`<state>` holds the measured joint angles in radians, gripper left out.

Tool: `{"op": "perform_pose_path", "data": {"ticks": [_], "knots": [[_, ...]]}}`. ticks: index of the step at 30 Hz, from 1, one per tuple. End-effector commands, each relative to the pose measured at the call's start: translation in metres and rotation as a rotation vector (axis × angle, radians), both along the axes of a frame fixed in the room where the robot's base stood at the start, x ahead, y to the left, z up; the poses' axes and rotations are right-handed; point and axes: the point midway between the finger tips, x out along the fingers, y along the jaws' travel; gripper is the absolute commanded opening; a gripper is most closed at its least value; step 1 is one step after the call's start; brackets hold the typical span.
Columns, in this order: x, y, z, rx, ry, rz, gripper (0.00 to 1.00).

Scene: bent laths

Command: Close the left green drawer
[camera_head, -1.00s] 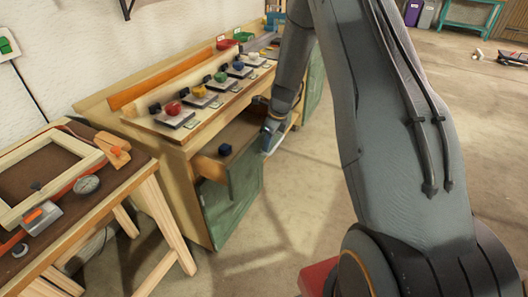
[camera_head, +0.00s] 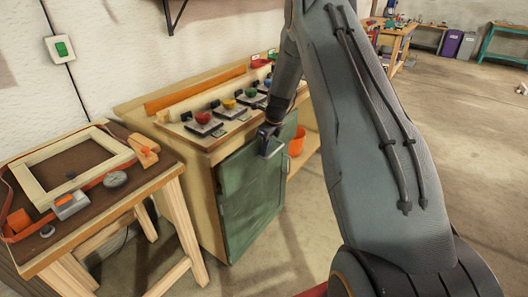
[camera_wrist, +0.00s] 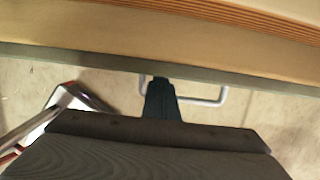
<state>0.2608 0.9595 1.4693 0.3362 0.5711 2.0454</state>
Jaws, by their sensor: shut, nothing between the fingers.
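The left green drawer's front (camera_head: 240,168) stands upright below the workbench top in the head view, with no open interior showing. The drawer is in line with the bench front, above the green cabinet door (camera_head: 250,220). My gripper (camera_head: 270,142) is shut and empty, at the right part of the drawer front. In the wrist view the fingertips (camera_wrist: 161,82) are at the thin greenish front edge (camera_wrist: 240,76), beside the pale loop handle (camera_wrist: 222,97). Whether they touch the front, I cannot tell.
On the bench top stand several plates with coloured knobs (camera_head: 203,117). A side table (camera_head: 90,216) with a wooden frame is at the left. An orange bucket (camera_head: 297,143) stands behind my gripper on the right. The floor in front is clear.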

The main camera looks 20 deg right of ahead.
Motion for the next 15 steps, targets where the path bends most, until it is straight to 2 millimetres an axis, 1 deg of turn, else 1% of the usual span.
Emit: {"op": "perform_pose_path", "data": {"ticks": [8, 11, 15], "knots": [[0.000, 0.001, 0.001, -0.001, 0.000, 0.003, 0.00], [-0.001, 0.001, 0.006, -0.001, 0.000, 0.003, 0.00], [-0.003, -0.001, 0.020, 0.000, -0.001, 0.003, 0.00]]}}
